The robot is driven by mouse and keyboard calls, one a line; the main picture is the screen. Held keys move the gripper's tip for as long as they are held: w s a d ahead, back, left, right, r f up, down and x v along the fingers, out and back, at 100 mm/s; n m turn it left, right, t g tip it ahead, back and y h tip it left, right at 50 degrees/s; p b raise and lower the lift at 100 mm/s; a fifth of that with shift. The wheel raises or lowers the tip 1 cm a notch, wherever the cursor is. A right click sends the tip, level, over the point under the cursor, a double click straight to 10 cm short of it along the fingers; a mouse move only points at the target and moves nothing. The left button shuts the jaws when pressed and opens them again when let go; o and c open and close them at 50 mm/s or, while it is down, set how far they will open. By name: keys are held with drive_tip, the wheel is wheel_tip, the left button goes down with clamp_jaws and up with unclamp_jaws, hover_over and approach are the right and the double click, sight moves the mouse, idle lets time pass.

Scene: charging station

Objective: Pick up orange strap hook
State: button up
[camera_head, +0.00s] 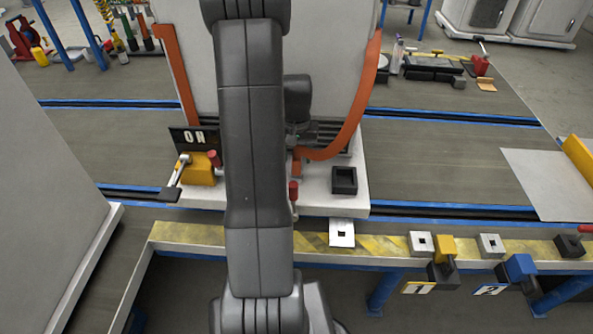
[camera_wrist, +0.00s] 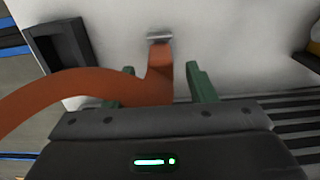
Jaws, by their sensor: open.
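The orange strap hook (camera_wrist: 160,72) shows in the wrist view as the end of an orange strap, reaching a small metal piece (camera_wrist: 160,37) on a pale surface. My gripper (camera_wrist: 164,76) is open, with a green finger on each side of the strap end, which passes between them. I cannot tell whether either finger touches it. In the head view the orange strap (camera_head: 366,98) curves down the right of the white block and ends (camera_head: 297,167) beside my arm. My arm hides part of that area, and the fingertips do not show there.
A dark square socket (camera_head: 344,180) is on the white ledge, right of the strap end. An "ON" sign (camera_head: 194,138) and a yellow lever block (camera_head: 201,170) stand left. A second orange strap (camera_head: 178,75) hangs left. A yellow-striped rail (camera_head: 375,246) runs in front.

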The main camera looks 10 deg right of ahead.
sight(296, 158)
wheel_tip(296, 158, down, 4)
drive_tip(key=shift+w+r, duration=0.1)
clamp_jaws()
drive_tip(key=shift+r, duration=0.1)
